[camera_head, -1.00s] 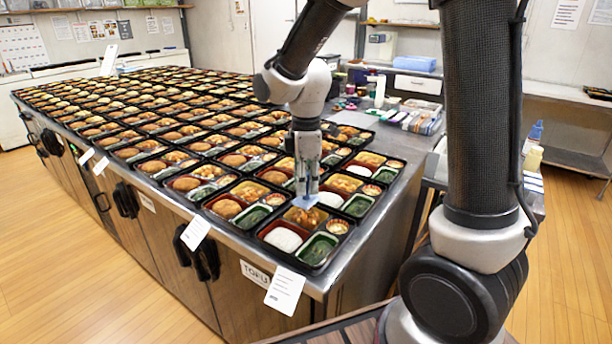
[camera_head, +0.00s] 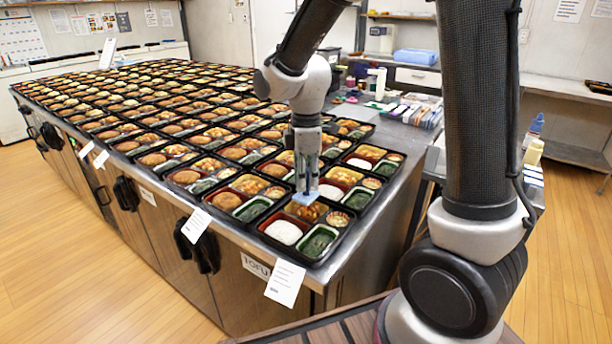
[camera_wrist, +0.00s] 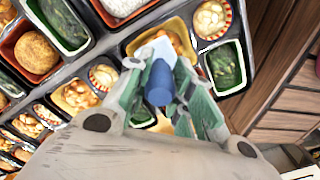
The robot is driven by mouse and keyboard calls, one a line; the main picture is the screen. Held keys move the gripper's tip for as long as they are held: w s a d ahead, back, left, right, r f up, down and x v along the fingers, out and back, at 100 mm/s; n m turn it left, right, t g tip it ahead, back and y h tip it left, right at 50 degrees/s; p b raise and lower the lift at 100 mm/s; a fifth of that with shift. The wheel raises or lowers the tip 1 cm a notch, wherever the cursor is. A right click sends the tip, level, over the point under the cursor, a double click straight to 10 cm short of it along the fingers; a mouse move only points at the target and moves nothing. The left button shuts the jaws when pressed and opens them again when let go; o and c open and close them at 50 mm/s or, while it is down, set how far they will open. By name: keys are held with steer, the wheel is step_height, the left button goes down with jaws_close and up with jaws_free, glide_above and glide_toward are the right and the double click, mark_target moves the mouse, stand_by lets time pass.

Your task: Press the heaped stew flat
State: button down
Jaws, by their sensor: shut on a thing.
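The stew (camera_head: 308,211) fills a yellow-brown compartment of the nearest black bento tray (camera_head: 322,261), at the table's front corner. It also shows in the wrist view (camera_wrist: 180,44), partly hidden by the tool. My gripper (camera_head: 306,186) is above this compartment, pointing down. It is shut on a presser with a blue round handle (camera_wrist: 160,84) and a pale blue flat plate (camera_head: 304,199). The plate is over the stew; I cannot tell whether it touches. In the wrist view the green fingers of my gripper (camera_wrist: 160,92) flank the handle.
The same tray holds white rice (camera_head: 283,232), greens (camera_head: 319,240) and a small round cup (camera_head: 337,219) close around the stew. Many filled trays crowd the table to the left and behind. The bare steel edge (camera_head: 372,225) lies to the right.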

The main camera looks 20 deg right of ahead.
steer(key=shift+f, duration=1.75)
stand_by(4.3)
steer(key=shift+r, duration=4.05)
